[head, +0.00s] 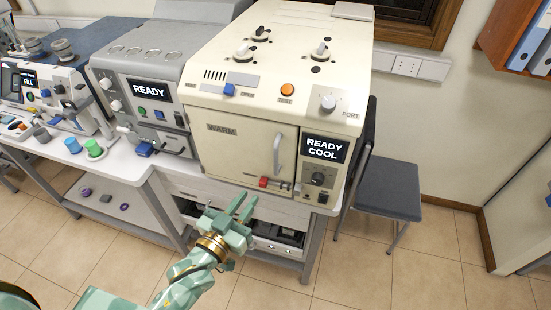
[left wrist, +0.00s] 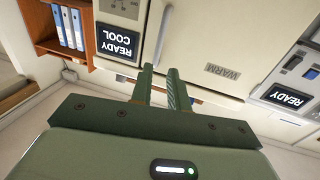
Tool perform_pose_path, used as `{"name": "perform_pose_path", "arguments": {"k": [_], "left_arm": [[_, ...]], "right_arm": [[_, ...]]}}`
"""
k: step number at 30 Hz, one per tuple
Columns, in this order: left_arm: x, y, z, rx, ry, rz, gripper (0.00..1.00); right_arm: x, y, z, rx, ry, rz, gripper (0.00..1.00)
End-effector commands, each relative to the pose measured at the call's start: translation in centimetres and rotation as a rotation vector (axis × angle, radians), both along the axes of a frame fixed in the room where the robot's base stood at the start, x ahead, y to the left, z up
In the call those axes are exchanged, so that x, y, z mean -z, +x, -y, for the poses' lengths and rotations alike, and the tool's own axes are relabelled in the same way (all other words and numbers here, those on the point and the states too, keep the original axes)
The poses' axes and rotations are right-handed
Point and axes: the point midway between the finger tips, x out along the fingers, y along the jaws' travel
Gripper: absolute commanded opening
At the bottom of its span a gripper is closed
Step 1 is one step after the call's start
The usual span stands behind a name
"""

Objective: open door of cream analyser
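The cream analyser (head: 225,105) stands on the bench, with controls on its top and a display reading READY COOL (head: 324,148). Its front door (head: 236,150), marked WARM, looks shut, flush with the front. A vertical bar handle (head: 277,153) is at the door's right side. My left gripper (head: 243,206) is in front of and below the door, apart from the handle, with its fingers spread and nothing between them. In the left wrist view, upside down, the fingers (left wrist: 160,72) point towards the door (left wrist: 205,35) near the handle (left wrist: 160,35). My right gripper is not in view.
A grey machine (head: 150,85) reading READY stands close on the left, with another machine (head: 50,95) beyond it. Green and blue round pieces (head: 93,148) lie on the bench. A dark chair (head: 388,188) stands at right. Floor in front is clear.

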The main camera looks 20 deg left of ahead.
Motion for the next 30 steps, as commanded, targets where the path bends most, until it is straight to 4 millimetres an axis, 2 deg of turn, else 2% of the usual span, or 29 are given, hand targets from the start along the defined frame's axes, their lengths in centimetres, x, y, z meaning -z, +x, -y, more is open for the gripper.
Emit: {"name": "perform_pose_path", "arguments": {"k": [9,15,21,30], "left_arm": [[-0.1,7.6,1.8,0.000,0.001,0.000,0.17],[-0.1,11.8,2.8,0.000,0.000,0.000,0.17],[0.0,14.0,3.3,0.000,0.001,-0.003,0.17],[0.0,14.4,3.4,0.000,0.001,-0.004,0.17]], "right_arm": [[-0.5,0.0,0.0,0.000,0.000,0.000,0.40],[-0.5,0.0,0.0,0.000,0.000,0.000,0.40],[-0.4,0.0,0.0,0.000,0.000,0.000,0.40],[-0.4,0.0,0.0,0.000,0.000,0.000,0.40]]}}
